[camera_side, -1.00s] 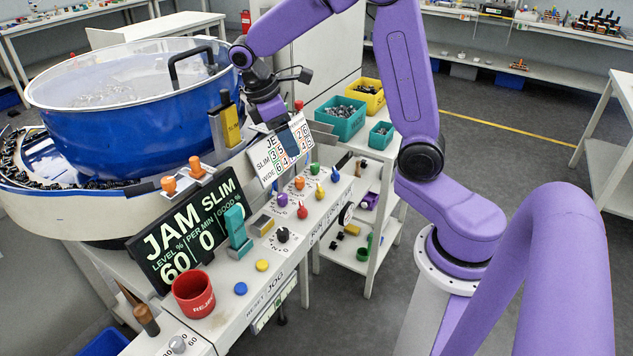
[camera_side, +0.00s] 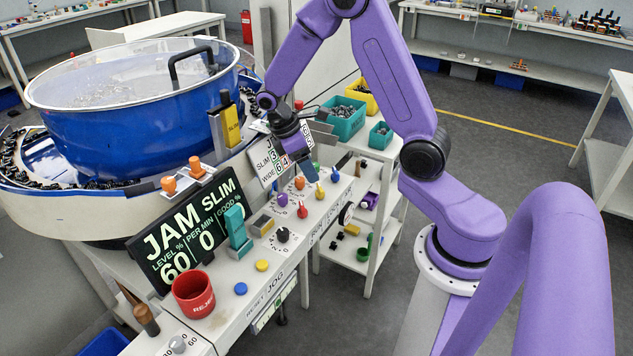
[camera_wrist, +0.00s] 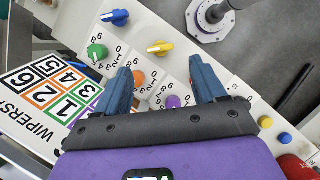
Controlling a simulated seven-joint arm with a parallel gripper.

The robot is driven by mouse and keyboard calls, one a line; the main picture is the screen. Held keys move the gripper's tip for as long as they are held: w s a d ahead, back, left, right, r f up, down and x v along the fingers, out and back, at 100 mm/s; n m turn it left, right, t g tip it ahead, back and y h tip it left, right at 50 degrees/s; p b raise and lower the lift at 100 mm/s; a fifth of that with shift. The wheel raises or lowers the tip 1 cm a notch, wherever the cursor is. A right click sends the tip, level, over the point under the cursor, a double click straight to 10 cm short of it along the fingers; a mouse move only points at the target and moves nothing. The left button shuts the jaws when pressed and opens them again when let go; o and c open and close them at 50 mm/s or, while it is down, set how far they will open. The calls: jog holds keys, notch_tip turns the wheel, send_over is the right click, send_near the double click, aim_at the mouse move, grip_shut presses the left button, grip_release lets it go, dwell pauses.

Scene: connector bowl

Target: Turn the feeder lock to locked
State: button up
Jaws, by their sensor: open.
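The front face of the control ledge carries the words RUN and LOCK, with a round black knob (camera_side: 346,213) beside them. I take this for the feeder lock. Its pointer setting is too small to read, and I cannot make it out in the wrist view. My gripper (camera_side: 309,165) is over the far end of the ledge, above and to the left of the black knob. In the wrist view my gripper (camera_wrist: 163,76) has its two blue-grey fingers wide apart, with nothing between them. It is above the coloured knobs and touches none that I can see.
The ledge has green (camera_wrist: 97,52), blue (camera_wrist: 115,17), yellow (camera_wrist: 160,47), orange (camera_wrist: 138,78) and purple (camera_wrist: 173,102) knobs. A number card (camera_wrist: 50,100) stands close by. A red bin (camera_side: 194,294) is at the near end. Teal and yellow part bins (camera_side: 341,119) stand behind.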

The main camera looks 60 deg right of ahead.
aim_at(319, 187)
jog(key=x, duration=0.6)
jog(key=shift+s+d+f, duration=0.1)
jog(key=shift+f, duration=0.15)
jog(key=c, duration=1.1)
